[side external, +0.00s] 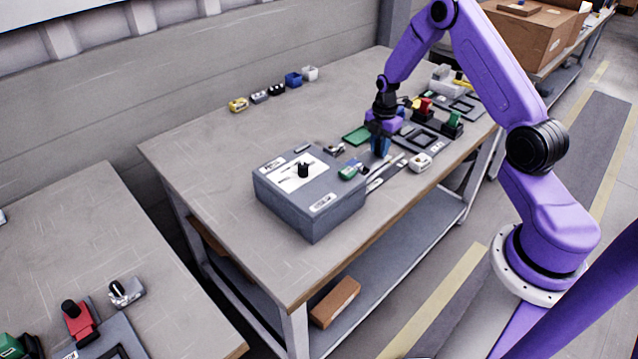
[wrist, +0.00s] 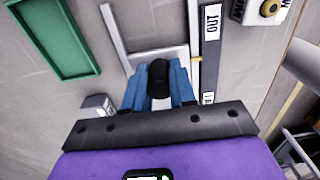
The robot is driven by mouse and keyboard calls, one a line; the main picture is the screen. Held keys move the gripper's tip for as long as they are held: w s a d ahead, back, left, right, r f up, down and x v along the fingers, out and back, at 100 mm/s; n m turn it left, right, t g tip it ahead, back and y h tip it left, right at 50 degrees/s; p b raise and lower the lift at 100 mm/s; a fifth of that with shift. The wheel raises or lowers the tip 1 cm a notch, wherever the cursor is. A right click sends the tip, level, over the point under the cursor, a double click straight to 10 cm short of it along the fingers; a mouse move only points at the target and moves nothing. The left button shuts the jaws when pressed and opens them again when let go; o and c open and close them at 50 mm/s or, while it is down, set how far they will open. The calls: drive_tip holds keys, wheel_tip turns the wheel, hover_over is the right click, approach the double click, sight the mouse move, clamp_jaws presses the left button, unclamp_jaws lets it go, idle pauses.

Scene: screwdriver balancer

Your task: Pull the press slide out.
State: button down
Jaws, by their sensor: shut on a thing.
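The press slide (wrist: 172,54) is a pale plate with a black knob (wrist: 158,78) on it, between two light rails in the wrist view. My gripper (wrist: 158,92) has blue fingers, shut on the black knob from both sides. A dark strip beside the right rail carries a label OUT (wrist: 212,20) at its far end and a partly hidden label (wrist: 208,98) at its near end. The knob is closer to the near label. In the side view my gripper (side external: 380,146) is low over the table and hides the slide; the rails (side external: 386,172) show just in front of it.
A grey box with a black knob (side external: 310,205) stands left of the rails. A green tray (side external: 356,135) lies behind my gripper. A small white device (side external: 420,162) sits to the right, with black frames and red and green parts beyond.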

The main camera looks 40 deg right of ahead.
drive_tip(key=shift+d, duration=1.85)
drive_tip(key=c, duration=0.8)
unclamp_jaws()
drive_tip(key=shift+c, duration=0.2)
drive_tip(key=shift+r, duration=0.1)
wheel_tip(320, 180, up, 7)
